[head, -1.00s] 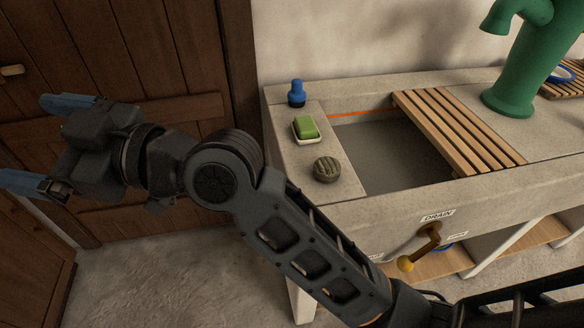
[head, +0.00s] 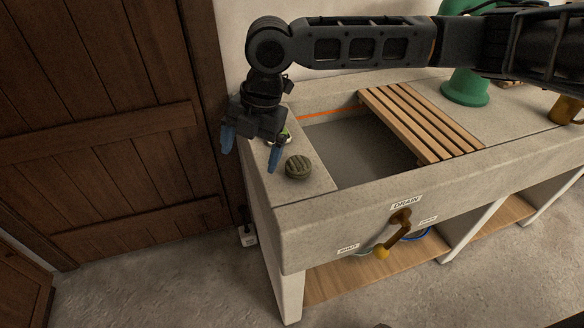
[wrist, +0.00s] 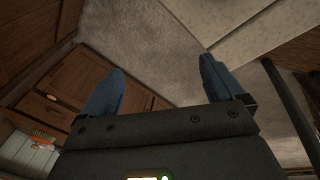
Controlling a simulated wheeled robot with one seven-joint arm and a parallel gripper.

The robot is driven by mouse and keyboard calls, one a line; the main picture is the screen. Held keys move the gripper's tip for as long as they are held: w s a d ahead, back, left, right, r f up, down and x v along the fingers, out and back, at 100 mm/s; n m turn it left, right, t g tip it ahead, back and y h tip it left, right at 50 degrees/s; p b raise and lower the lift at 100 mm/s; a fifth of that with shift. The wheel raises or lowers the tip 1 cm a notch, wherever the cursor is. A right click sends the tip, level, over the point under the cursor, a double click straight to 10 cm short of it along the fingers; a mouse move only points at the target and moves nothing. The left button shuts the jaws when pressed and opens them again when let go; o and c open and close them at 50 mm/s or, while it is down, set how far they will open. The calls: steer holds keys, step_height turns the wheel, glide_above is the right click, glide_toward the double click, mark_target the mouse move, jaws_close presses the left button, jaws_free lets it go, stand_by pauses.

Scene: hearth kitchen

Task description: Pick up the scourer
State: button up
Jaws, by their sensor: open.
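The scourer, which I take to be the round, dark olive ribbed pad (head: 298,167), lies on the stone ledge at the left end of the sink in the head view. My gripper (head: 251,152) points down over the left side of this ledge, to the left of the scourer. Its two blue fingers are apart with nothing seen between them, and the right finger is close to the scourer but apart from it in the picture. In the wrist view the open fingers (wrist: 161,66) show, and the scourer is not in sight.
The stone sink (head: 345,215) has a basin right of the ledge, with a slatted wooden rack (head: 415,120) across it. A green soap block in a dish is mostly hidden behind my gripper. A green pump (head: 466,88) stands at the back. A wooden door (head: 110,120) is at left.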

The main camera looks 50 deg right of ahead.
steer(key=g+h, duration=0.2)
glide_above(298, 161)
steer(key=shift+a+f, duration=0.2)
steer(key=shift+a, duration=0.2)
steer(key=shift+d+f, duration=0.15)
steer(key=shift+f, duration=0.15)
steer(key=shift+d+f+p, duration=0.15)
steer(key=shift+f, duration=1.65)
steer(key=shift+d+f+p, duration=0.1)
steer(key=shift+f+p, duration=0.05)
steer(key=shift+f, duration=1.6)
steer(key=shift+c, duration=0.4)
steer(key=c, duration=1)
